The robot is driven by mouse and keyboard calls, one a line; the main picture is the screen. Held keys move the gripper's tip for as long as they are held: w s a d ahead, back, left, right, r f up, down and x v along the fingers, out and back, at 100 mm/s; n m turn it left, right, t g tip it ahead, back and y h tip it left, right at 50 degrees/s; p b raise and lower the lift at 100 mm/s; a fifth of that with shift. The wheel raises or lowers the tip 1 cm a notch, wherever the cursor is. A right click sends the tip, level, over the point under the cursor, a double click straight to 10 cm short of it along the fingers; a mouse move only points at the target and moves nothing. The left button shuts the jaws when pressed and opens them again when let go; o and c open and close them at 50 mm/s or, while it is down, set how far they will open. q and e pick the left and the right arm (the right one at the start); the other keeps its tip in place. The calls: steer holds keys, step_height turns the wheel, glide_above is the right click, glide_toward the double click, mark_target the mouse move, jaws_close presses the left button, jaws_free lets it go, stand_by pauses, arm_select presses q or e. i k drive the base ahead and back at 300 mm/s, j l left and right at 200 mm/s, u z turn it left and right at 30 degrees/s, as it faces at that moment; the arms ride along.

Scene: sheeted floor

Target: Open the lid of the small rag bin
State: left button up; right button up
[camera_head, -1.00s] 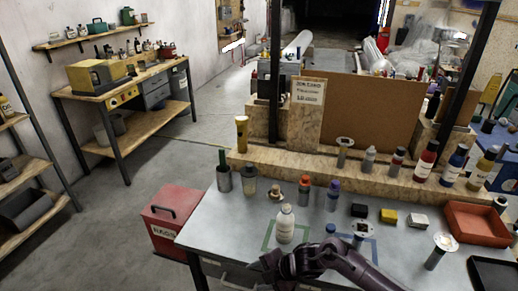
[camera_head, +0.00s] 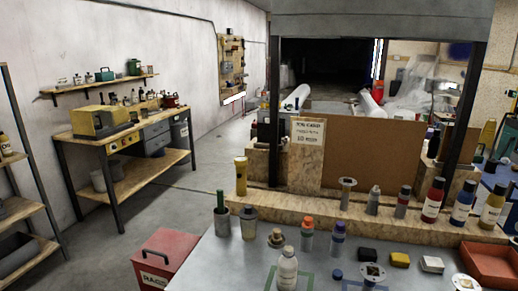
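The small rag bin (camera_head: 165,259) is a red metal box on the floor, left of the grey table. Its sloped red lid (camera_head: 172,243) looks shut, and a small handle shows on top. A white label reading "RAGS" is on its front, partly cut off by the bottom edge of the view. The table's left side stands close to the bin's right. Neither of my grippers shows in this view.
The grey table (camera_head: 222,262) holds several bottles, a white bottle (camera_head: 287,268), cups and a red tray (camera_head: 490,262). A wooden workbench (camera_head: 125,135) stands along the left wall, with a shelf rack at far left. Open floor lies between.

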mark_target(167, 250)
steer(key=i+j, duration=0.15)
steer(key=j, duration=0.2)
steer(key=i+j, duration=0.15)
steer(key=j, duration=0.25)
steer(key=i+j, duration=0.15)
steer(key=j, duration=0.2)
